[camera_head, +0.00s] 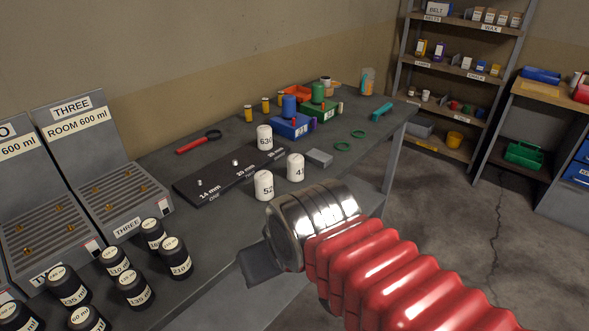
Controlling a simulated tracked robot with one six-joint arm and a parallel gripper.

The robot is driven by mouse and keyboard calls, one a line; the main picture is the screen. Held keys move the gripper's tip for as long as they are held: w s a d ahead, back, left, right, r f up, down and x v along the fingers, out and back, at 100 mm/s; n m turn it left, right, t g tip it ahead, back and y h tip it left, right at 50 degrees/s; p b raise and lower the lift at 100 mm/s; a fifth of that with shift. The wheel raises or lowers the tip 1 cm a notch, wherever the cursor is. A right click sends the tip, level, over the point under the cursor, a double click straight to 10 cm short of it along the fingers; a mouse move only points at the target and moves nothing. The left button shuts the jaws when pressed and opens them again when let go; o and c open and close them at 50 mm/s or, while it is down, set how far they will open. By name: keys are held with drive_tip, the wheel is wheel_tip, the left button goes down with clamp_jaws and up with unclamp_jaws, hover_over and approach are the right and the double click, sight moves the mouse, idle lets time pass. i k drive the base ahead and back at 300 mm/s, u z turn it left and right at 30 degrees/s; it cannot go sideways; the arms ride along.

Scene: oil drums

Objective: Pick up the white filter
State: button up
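Three white filters with printed numbers stand upright on the workbench. One marked 630 (265,138) is at the far end of a black plate (215,183), apparently on it. Another, whose number starts with 5 (264,186), and a third, whose number starts with 4 (295,168), stand side by side in front of the plate. My gripper (262,266) shows only as a dark part below my metal wrist, at the bench's front edge, nearer to me than the filters and apart from them. Its fingertips are not clear, so its opening cannot be told.
Several black canisters (132,288) and grey stands (88,165) fill the bench at left. A grey block (319,158) and green rings (343,147) lie right of the filters. Blue (291,126) and green bins stand behind. Shelves (455,70) stand at back right.

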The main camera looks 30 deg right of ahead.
sight(296, 161)
drive_tip(key=z, duration=0.05)
drive_tip(key=i, duration=1)
drive_tip(key=u, duration=0.05)
